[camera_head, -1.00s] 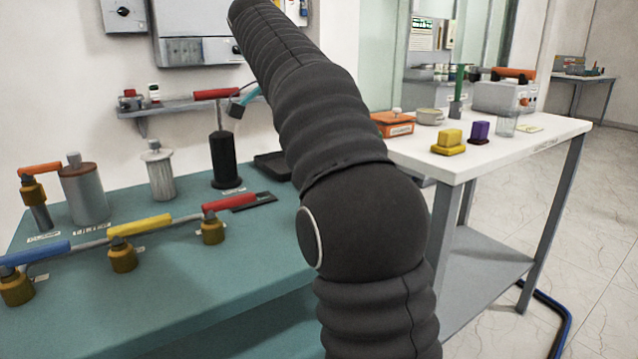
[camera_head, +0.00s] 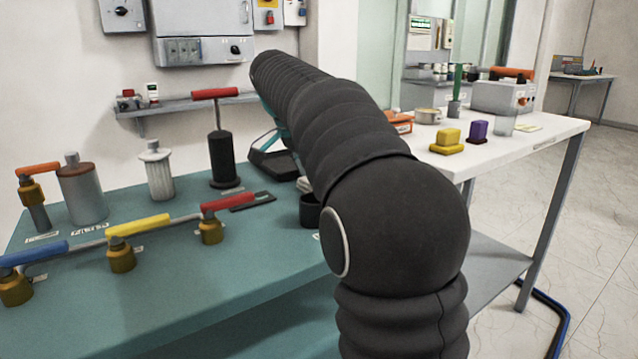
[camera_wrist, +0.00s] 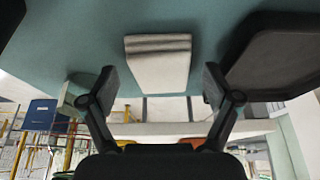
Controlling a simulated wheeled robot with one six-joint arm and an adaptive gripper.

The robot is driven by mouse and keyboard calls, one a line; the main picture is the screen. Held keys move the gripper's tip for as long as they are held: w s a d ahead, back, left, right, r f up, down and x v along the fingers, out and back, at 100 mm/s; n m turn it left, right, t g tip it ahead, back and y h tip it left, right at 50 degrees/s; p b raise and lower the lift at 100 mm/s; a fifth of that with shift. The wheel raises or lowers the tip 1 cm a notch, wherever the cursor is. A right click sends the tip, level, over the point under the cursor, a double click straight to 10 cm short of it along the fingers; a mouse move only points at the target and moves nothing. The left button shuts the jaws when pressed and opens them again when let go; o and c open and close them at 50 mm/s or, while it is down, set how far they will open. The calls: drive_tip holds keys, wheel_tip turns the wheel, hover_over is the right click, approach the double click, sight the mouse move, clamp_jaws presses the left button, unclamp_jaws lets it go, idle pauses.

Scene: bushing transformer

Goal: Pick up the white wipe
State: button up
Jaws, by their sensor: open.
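The white wipe (camera_wrist: 158,65) lies folded on the teal table in the wrist view, with its layered edge at the top. My gripper (camera_wrist: 158,86) is open, one finger on each side of the wipe in the picture. Nothing is held between the fingers. I cannot tell how high the fingers are above the table. In the head view my arm covers much of the area around my gripper, and I cannot make out the wipe there with certainty.
A black tray (camera_wrist: 285,50) lies right of the wipe in the wrist view. On the teal table (camera_head: 200,300) stand a black post (camera_head: 222,160), a white ribbed insulator (camera_head: 158,172) and a black cup (camera_head: 310,212). A white table (camera_head: 545,130) stands to the right.

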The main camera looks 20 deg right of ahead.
drive_tip(key=c, duration=1)
drive_tip(key=shift+r, duration=5)
